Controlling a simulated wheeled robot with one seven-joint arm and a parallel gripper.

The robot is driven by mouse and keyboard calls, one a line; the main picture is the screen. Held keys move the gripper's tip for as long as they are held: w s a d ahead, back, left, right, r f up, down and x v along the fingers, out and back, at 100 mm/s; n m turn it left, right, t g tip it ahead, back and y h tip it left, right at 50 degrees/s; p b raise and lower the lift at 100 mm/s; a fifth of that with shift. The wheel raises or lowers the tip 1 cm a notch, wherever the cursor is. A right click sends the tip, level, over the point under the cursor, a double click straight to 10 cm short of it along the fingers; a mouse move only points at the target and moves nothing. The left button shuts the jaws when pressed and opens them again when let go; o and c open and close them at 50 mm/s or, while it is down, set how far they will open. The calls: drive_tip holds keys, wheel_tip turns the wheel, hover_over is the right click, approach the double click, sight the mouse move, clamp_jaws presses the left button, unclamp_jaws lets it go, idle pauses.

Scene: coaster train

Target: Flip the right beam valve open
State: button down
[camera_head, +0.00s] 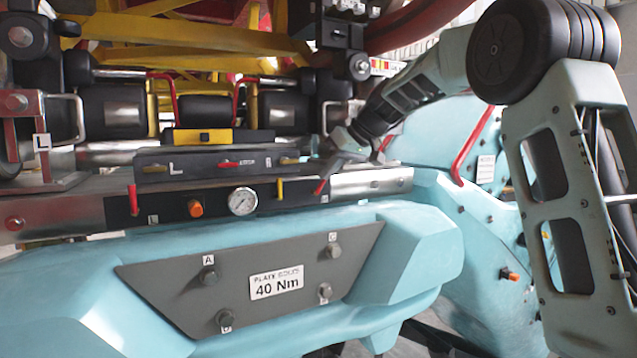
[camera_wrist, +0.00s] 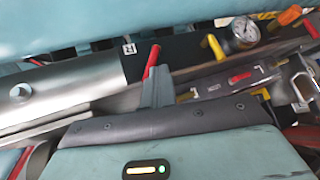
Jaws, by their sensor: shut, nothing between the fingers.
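The right beam valve is a small red lever (camera_head: 320,187) at the right end of the black panel on the front beam. In the head view it leans up to the right, beside my gripper's tip. My gripper (camera_head: 335,168) is shut with nothing held, just above and behind the lever. In the wrist view the red lever (camera_wrist: 152,60) sticks out past the tip of my closed fingers (camera_wrist: 157,90), very close to them; I cannot tell whether they touch. The lever's lower part is hidden there by the fingers.
The same panel carries a yellow lever (camera_head: 280,190), a pressure gauge (camera_head: 242,201), an orange knob (camera_head: 196,208) and an upright left red lever (camera_head: 133,200). A raised dark block (camera_head: 210,165) with more levers stands behind. A turquoise body with a bolted grey plate (camera_head: 200,308) lies in front.

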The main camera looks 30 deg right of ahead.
sight(322, 187)
drive_tip(key=y+b, duration=0.1)
drive_tip(key=b, duration=0.1)
drive_tip(key=d+f+m+y+b, duration=0.1)
drive_tip(key=d+f+y+b, duration=0.1)
drive_tip(key=y+b, duration=0.1)
drive_tip(key=shift+d+f+m+t+b, duration=0.2)
drive_tip(key=shift+d+m+t+b, duration=0.1)
drive_tip(key=shift+t+b, duration=0.1)
drive_tip(key=y+b, duration=0.1)
drive_tip(key=b, duration=0.1)
drive_tip(key=d+f+m+y+b, duration=0.1)
drive_tip(key=b, duration=0.1)
drive_tip(key=shift+f+t+y+b, duration=0.15)
drive_tip(key=shift+t+y+b, duration=0.15)
drive_tip(key=shift+t+y, duration=0.1)
drive_tip(key=shift+a+r+p, duration=0.2)
drive_tip(key=shift+r+p, duration=0.25)
drive_tip(key=shift+p, duration=0.05)
drive_tip(key=shift+f, duration=0.1)
drive_tip(key=shift+a+f+b, duration=0.15)
drive_tip(key=shift+a+b, duration=0.2)
drive_tip(key=shift+b, duration=0.15)
drive_tip(key=shift+a, duration=0.35)
